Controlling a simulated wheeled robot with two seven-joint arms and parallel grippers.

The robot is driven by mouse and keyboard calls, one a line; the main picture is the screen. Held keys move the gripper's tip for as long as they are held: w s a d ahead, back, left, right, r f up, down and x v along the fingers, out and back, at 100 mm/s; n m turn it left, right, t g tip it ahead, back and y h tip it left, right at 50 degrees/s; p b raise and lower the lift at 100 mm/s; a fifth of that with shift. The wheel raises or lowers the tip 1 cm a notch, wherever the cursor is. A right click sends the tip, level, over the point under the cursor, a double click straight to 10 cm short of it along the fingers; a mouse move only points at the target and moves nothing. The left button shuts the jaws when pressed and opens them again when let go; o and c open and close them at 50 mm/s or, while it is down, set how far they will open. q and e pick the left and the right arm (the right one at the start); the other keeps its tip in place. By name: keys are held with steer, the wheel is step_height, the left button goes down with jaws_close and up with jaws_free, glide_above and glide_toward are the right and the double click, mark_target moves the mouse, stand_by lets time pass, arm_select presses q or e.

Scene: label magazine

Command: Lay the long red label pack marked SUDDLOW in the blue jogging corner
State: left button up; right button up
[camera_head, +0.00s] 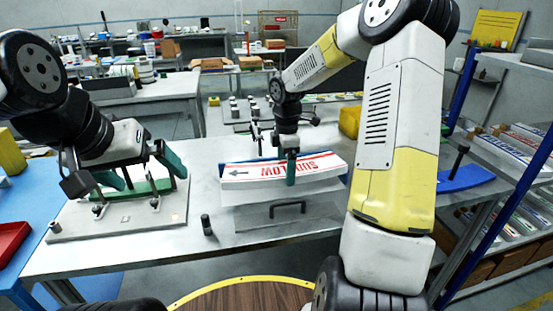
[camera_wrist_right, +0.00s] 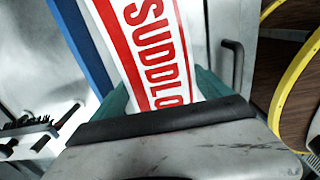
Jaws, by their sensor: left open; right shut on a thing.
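The SUDDLOW label pack (camera_head: 250,174), white with red lettering and red stripes, lies lengthwise across the picture in the middle of the table. My right gripper (camera_head: 290,172) is shut on it near its middle. In the right wrist view the pack (camera_wrist_right: 140,40) runs between the teal fingers. My left gripper (camera_head: 140,176) is open above a fixture at the left.
The left fixture (camera_head: 150,218) is a grey plate with a green part. A dark peg (camera_head: 206,225) and a handle (camera_head: 287,208) stand at the table's front. A blue piece (camera_head: 465,179) with a black knob lies at the right, near shelves of label packs (camera_head: 530,143).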

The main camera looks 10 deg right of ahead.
steer(key=shift+f, duration=0.3)
steer(key=o, duration=1.9)
steer(key=shift+r, duration=0.1)
step_height(320, 180, up, 12)
steer(key=s+a+r+m+t, duration=0.1)
steer(key=s+r+m+t, duration=0.1)
steer(key=s+r+m, duration=0.4)
steer(key=shift+s+a+r+m+t+y, duration=0.3)
steer(key=shift+s+m+t, duration=0.4)
steer(key=shift+s+m, duration=1.8)
steer(key=shift+s+a+m+t+y, duration=0.1)
steer(key=shift+s+m+t+y, duration=0.95)
steer(key=shift+s, duration=2.55)
steer(key=shift+s+a+r+m+t+h, duration=0.15)
steer(key=shift+s+a+m+t+h, duration=0.15)
steer(key=shift+s+m, duration=2.4)
